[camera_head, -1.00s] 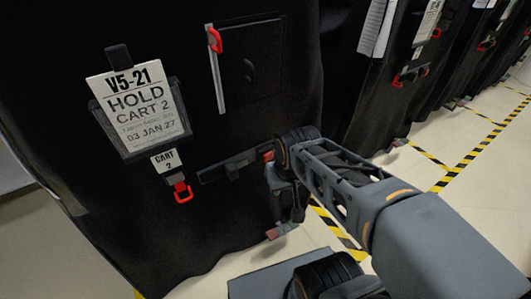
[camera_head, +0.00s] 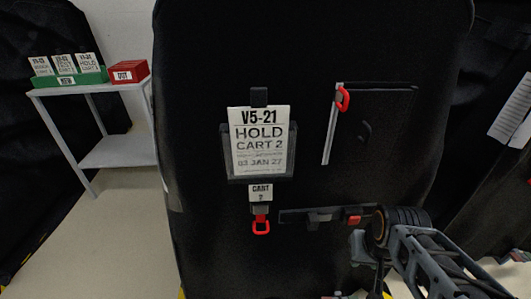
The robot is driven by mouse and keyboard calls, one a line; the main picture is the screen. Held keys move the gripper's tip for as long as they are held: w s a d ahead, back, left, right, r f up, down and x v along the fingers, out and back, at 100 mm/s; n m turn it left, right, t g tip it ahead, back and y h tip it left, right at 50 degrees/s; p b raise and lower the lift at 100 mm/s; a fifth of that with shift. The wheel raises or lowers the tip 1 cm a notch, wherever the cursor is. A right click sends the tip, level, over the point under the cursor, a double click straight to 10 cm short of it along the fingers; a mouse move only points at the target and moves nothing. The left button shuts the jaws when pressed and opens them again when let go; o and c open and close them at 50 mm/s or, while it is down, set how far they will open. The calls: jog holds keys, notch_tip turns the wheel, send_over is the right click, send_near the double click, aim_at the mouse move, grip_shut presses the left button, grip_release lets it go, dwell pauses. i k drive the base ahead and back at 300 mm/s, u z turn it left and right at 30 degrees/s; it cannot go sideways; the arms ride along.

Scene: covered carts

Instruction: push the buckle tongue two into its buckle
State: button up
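A dark strap (camera_head: 292,216) runs level across the black cart cover below the sign. A dark buckle part (camera_head: 320,215) sits on it, and a small red part (camera_head: 353,220) shows at its right, close to my wrist. I cannot tell from here which part is tongue two or whether it is seated. My gripper (camera_head: 368,265) hangs at the lower right, just below and right of the red part. My own wrist and arm partly hide it; its fingertips are unclear.
The black cart cover (camera_head: 210,230) bears a "HOLD CART 2" sign (camera_head: 259,140), a "CART 2" tag (camera_head: 260,193) with a red pull ring (camera_head: 261,226), and a flap with a red-pull zipper (camera_head: 343,98). A shelf (camera_head: 120,150) holding a green box (camera_head: 70,78) and red box (camera_head: 129,71) stands left.

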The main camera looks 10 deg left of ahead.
aim_at(312, 220)
jog(key=u, duration=0.85)
jog(key=k, duration=1.15)
jog(key=u, duration=0.55)
jog(key=i, duration=0.8)
jog(key=u, duration=0.4)
